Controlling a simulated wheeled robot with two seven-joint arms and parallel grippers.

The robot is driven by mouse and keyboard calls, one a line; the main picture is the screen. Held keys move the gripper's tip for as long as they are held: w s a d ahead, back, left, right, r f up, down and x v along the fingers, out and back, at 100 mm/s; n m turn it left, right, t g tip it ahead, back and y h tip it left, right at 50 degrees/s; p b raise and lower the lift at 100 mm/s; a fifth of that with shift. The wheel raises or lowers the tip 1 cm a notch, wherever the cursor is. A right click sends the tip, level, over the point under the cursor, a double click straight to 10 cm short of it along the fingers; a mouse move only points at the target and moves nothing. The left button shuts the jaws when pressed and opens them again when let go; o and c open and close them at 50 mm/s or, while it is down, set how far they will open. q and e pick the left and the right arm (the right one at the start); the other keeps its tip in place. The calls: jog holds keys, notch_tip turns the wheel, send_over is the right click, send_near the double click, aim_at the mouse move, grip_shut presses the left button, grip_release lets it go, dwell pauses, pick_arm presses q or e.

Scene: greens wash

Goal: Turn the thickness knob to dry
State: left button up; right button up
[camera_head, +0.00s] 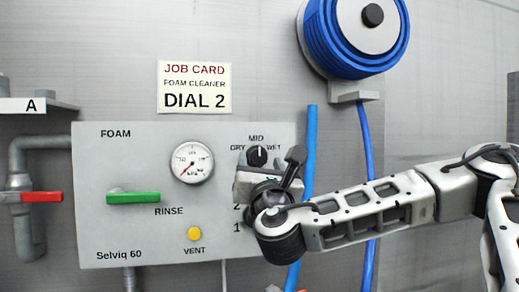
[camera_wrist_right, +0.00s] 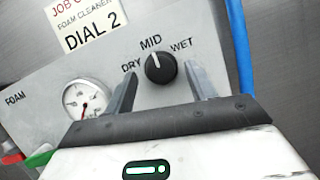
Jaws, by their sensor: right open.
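The thickness knob (camera_head: 257,156) is a small black dial with a white pointer line, on the grey foam panel (camera_head: 120,240). Its labels read DRY at left, MID at top and WET at right. In the right wrist view the knob (camera_wrist_right: 160,70) has its line toward MID. My right gripper (camera_head: 268,168) is just below and in front of the knob. In the wrist view its two fingers (camera_wrist_right: 162,88) are open, one on each side of the knob, with a gap to it on both sides. My left gripper is not in view.
A gauge (camera_head: 192,162), a green handle (camera_head: 133,197) and a yellow vent button (camera_head: 194,233) sit on the panel left of my gripper. A lower dial is mostly hidden by my gripper. Blue hoses (camera_head: 310,150) hang at the right. A red valve handle (camera_head: 42,197) is far left.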

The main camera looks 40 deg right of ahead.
jog(key=shift+x, duration=1.05)
jog(key=c, duration=0.9)
jog(key=shift+s+r, duration=0.1)
jog(key=shift+c, duration=0.5)
